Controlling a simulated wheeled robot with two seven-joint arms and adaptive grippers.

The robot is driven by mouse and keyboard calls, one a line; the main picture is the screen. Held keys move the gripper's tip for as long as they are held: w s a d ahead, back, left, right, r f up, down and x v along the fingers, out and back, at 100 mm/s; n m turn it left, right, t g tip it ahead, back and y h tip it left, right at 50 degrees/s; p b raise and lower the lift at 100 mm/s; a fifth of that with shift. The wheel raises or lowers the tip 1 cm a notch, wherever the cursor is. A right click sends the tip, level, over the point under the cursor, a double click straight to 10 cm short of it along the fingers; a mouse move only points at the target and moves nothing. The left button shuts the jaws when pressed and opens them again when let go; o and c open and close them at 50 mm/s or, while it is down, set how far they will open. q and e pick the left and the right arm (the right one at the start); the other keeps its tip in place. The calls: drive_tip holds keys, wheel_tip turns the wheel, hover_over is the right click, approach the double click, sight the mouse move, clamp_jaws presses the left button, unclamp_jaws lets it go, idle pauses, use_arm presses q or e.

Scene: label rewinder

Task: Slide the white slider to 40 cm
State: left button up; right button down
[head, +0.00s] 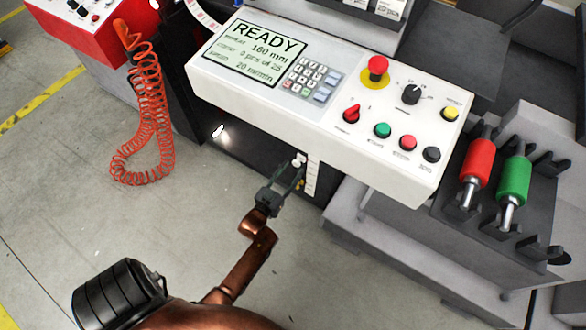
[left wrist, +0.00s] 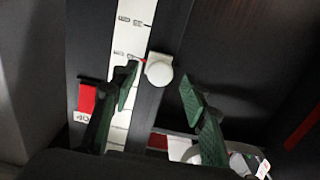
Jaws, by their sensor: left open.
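The white slider (left wrist: 159,70) is a round white knob with a small red pointer, set beside a white scale strip (left wrist: 133,38) in the left wrist view. The scale's printed marks are too small to read surely. In the head view the slider (head: 298,161) shows on the front of the machine, below the control panel, with the scale (head: 312,178) to its right. My left gripper (left wrist: 160,82) is open, its green-padded fingers on either side of the knob and apart from it. In the head view the left gripper (head: 287,180) reaches up to the slider. My right gripper is not in view.
The white control panel (head: 330,110) overhangs the slider, with a READY screen (head: 252,52), a red emergency button (head: 376,68) and other buttons. A red coiled hose (head: 143,150) hangs at the left.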

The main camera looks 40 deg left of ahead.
use_arm(q)
drive_tip(key=v, duration=0.6)
idle(0.4)
